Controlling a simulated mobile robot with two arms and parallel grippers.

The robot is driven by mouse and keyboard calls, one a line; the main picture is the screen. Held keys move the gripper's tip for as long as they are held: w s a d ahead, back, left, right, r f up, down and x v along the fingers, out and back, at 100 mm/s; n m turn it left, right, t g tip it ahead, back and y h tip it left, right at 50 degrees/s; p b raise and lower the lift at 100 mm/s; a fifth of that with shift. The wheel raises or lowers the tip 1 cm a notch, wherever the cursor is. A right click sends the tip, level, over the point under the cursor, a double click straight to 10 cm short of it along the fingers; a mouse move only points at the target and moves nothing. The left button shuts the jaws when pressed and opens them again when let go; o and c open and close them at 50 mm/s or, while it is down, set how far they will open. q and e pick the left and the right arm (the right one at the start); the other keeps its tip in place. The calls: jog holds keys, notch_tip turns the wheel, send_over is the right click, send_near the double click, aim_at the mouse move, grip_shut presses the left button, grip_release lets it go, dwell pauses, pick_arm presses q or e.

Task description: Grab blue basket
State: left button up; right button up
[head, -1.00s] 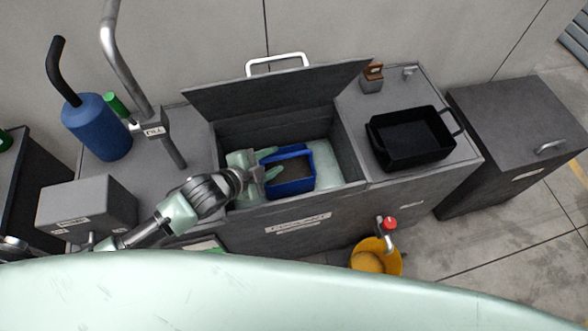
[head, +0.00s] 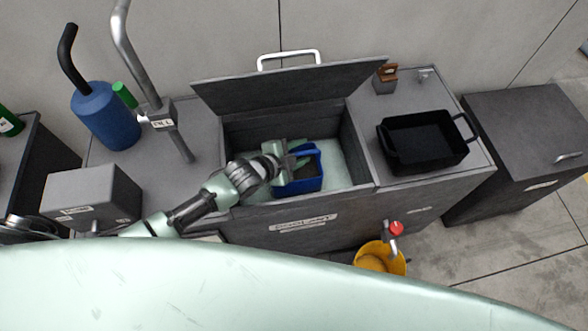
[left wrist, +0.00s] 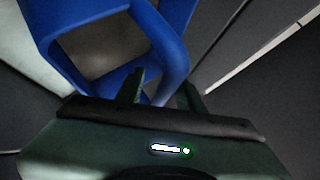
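The blue basket (head: 311,182) sits inside the open bin of the grey bench. In the left wrist view its blue frame (left wrist: 172,52) fills the upper middle, with openings between its bars. My left gripper (head: 302,153) reaches into the bin at the basket's left and upper side. In the left wrist view my left gripper's fingers (left wrist: 164,93) stand apart, with a blue bar of the basket reaching down between them. I see no firm grip on the bar. The gripper hides part of the basket. My right gripper is not in view.
The bin's raised lid (head: 290,88) stands behind the basket. A black tray (head: 425,160) lies on the bench to the right. A yellow bucket (head: 380,260) stands on the floor in front. A blue canister (head: 106,117) and a grey box (head: 93,196) are at left.

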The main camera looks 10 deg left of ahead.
pick_arm(q)
grip_shut()
jog(key=shift+s+d, duration=0.1)
dwell(1.2)
